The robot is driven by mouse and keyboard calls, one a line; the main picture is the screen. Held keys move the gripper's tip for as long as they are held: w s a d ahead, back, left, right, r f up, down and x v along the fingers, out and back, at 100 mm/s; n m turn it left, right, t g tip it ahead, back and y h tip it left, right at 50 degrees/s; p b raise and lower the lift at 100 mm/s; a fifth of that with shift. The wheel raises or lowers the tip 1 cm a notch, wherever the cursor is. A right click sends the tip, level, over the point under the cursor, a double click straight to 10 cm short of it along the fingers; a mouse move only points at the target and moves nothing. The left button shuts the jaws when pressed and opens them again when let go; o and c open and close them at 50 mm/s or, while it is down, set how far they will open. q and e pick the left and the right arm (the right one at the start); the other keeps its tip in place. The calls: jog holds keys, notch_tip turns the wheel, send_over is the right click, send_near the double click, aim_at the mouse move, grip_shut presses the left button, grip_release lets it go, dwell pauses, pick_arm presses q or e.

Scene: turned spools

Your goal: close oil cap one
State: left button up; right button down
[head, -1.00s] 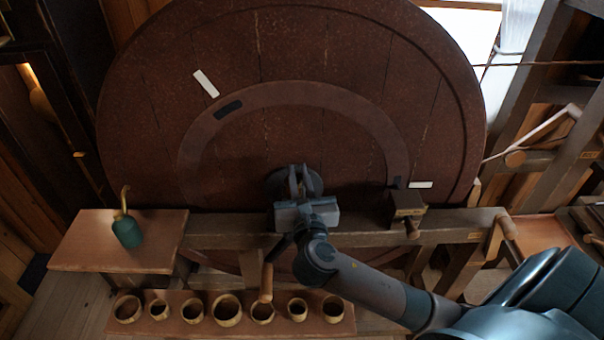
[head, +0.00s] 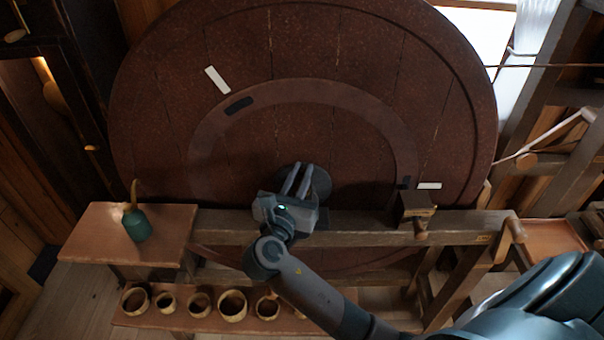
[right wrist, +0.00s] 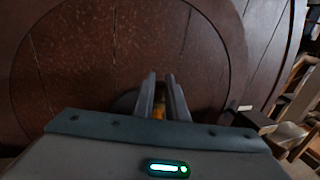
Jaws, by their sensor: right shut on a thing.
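My right gripper (head: 300,178) is in front of the dark hub (head: 322,184) at the middle of the big red-brown wheel (head: 300,55). Its two fingers point at the hub and are shut with a narrow gap between them. In the right wrist view the fingers (right wrist: 160,95) have a small brass-orange piece (right wrist: 158,113) between them. I take this for oil cap one; it is mostly hidden, and I cannot tell whether it is open or closed. In the head view the gripper hides it. My left gripper is not in view.
A wooden beam (head: 365,228) runs below the hub and carries a small dark block (head: 415,206). A green oil can (head: 137,224) stands on the left shelf (head: 85,245). Several wooden cups (head: 232,304) sit on a lower shelf (head: 180,322).

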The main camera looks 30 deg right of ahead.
jog(key=c, duration=1.7)
grip_release()
jog(key=shift+c, duration=0.2)
jog(key=shift+s+a+f, duration=0.1)
jog(key=shift+s+a, duration=0.2)
jog(key=shift+a, duration=0.05)
jog(key=b+v, duration=0.6)
jog(key=v, duration=1)
jog(key=shift+a, duration=0.2)
